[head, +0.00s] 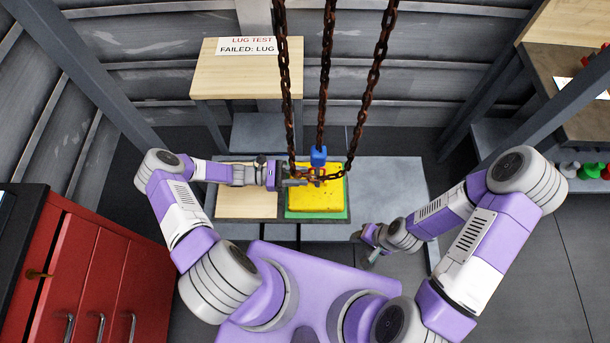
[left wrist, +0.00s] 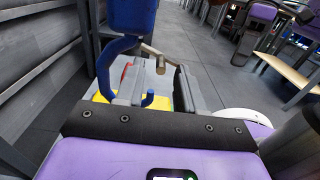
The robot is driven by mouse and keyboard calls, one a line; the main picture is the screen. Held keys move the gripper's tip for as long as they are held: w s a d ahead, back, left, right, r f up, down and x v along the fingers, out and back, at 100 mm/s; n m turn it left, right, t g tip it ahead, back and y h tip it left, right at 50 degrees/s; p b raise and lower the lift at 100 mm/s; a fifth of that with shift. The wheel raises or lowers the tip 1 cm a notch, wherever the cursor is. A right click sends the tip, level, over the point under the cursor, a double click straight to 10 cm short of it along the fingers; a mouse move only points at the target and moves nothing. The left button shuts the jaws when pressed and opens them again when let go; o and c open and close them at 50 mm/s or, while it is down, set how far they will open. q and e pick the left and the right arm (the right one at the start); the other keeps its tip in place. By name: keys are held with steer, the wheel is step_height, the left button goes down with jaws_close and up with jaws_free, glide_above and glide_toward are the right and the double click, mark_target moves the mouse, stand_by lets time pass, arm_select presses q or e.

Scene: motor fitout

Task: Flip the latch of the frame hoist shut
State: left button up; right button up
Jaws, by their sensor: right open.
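The frame hoist's blue hook block (head: 318,155) hangs on rusty chains over a yellow block (head: 318,195). In the left wrist view the blue hook (left wrist: 104,65) curves down, and its tip shows between my fingers. A brass-coloured lever, seemingly the latch (left wrist: 152,52), sits near the top of the hook opening and reaches toward my right-hand finger; contact cannot be told. My left gripper (head: 298,177) is at the hook, its fingers apart in the left wrist view (left wrist: 158,88). My right gripper (head: 366,250) is open and empty, low, away from the hook.
The yellow block lies on a green mat (head: 300,214) on a grey table (head: 395,185). A wooden board (head: 245,205) lies left of it. Chains (head: 287,90) hang close to my left gripper. A red cabinet (head: 100,270) stands at left. The table's right side is clear.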

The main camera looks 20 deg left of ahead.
arm_select(q)
steer(key=shift+x, duration=1)
steer(key=shift+c, duration=0.5)
jaws_close()
